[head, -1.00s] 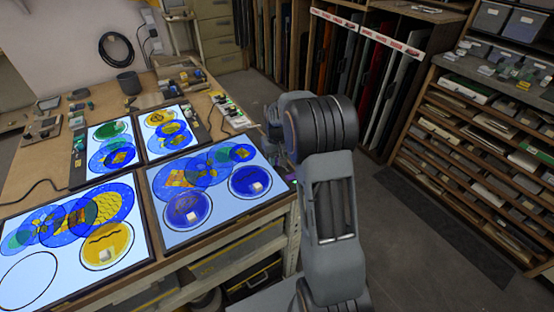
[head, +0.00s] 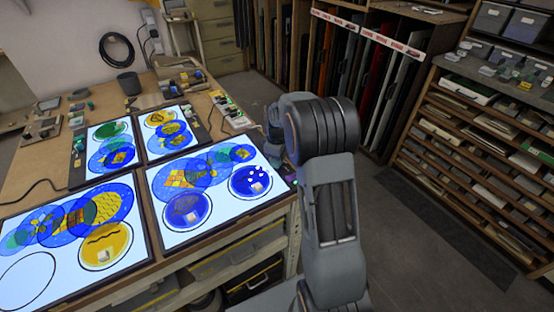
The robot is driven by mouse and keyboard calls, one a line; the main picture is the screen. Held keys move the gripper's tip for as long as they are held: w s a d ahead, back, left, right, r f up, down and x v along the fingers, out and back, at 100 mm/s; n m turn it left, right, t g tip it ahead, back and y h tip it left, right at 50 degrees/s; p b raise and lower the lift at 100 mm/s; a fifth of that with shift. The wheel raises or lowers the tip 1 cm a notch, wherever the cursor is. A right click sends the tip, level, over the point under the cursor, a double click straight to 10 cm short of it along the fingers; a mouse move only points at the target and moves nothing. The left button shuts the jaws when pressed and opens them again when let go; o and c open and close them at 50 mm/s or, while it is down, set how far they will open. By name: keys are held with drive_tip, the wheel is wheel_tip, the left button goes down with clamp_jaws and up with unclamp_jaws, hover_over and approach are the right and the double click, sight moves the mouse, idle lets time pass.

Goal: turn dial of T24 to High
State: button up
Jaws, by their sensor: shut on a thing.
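Several lit glass panels lie on the workbench. The front right panel (head: 222,213) glows a bright bluish white and carries overlapping blue and yellow discs, with a small pale block on each of two dark blue discs. No T24 label is readable and I cannot make out its dial. My gripper (head: 274,142) is small and dark at the bench's right edge, beside this panel's far right corner, partly covered by my arm. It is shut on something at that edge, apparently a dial. Its fingertips and the dial's pointer are hidden.
The front left panel (head: 22,243) and two back panels (head: 184,147) fill the near bench. A dark pot (head: 129,83) and small tools stand behind them. A white strip with green lights (head: 232,112) lies near my gripper. Shelves (head: 490,150) stand right; open floor lies between.

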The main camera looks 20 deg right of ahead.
drive_tip(key=shift+n, duration=0.7)
drive_tip(key=o, duration=0.9)
drive_tip(key=shift+o, duration=0.2)
drive_tip(key=shift+r, duration=0.15)
wheel_tip(320, 180, up, 14)
drive_tip(key=shift+f, duration=0.2)
